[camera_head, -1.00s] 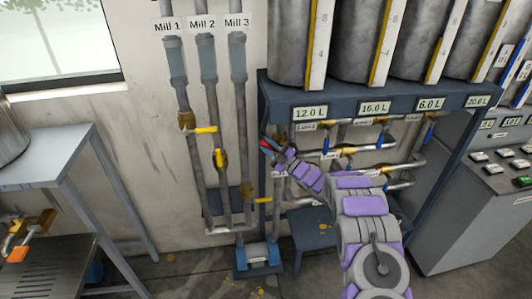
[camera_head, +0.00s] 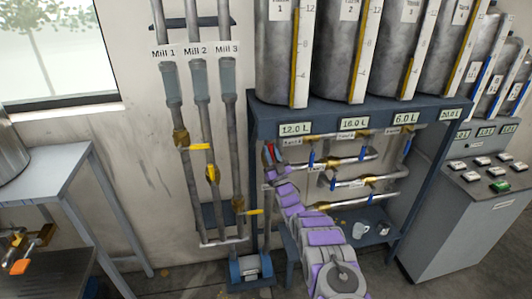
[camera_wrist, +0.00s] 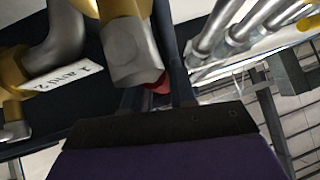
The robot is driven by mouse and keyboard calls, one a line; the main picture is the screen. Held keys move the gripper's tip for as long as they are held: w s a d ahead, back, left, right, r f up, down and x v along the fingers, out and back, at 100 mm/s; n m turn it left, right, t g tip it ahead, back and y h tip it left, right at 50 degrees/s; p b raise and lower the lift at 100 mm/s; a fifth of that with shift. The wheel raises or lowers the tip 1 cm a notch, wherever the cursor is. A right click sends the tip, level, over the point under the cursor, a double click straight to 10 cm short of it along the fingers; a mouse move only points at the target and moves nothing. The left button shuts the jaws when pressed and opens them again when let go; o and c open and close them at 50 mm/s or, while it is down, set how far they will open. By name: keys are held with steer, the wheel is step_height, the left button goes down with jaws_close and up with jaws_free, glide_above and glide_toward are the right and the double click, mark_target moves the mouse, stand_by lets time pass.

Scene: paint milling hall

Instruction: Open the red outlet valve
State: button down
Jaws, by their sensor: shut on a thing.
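The red handle of the outlet valve (camera_head: 269,149) shows under the left end of the tank shelf, below the 12.0 L display, and stands nearly upright. My gripper (camera_head: 273,158) is at this handle and shut on it. In the wrist view a small bit of the red handle (camera_wrist: 157,84) shows between the dark fingers of my gripper (camera_wrist: 160,98). A grey hex fitting on a brass valve body (camera_wrist: 132,52) hides most of the handle there.
Several tanks (camera_head: 330,50) stand on the dark shelf frame (camera_head: 262,127). Blue-handled valves (camera_head: 312,157) sit on pipes right of my arm. Mill pipes with yellow handles (camera_head: 202,146) rise on the left. A control console (camera_head: 460,215) is at right.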

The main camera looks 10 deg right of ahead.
steer(key=shift+d+f+m+t+h, duration=0.2)
steer(key=shift+d+m+h, duration=0.1)
steer(key=shift+m+h, duration=0.25)
steer(key=shift+d+f+m+t+h, duration=0.15)
steer(key=shift+d+m+h, duration=0.15)
steer(key=shift+m, duration=0.35)
steer(key=shift+a+f+h, duration=0.1)
steer(key=shift+h, duration=0.25)
steer(key=c, duration=1.1)
jaws_free()
steer(key=shift+w, duration=0.15)
steer(key=shift+o, duration=0.5)
steer(key=shift+r, duration=0.25)
steer(key=p+v, duration=0.3)
steer(key=v, duration=1.4)
steer(key=shift+d+f, duration=0.2)
steer(key=shift+f, duration=0.1)
steer(key=shift+s, duration=0.2)
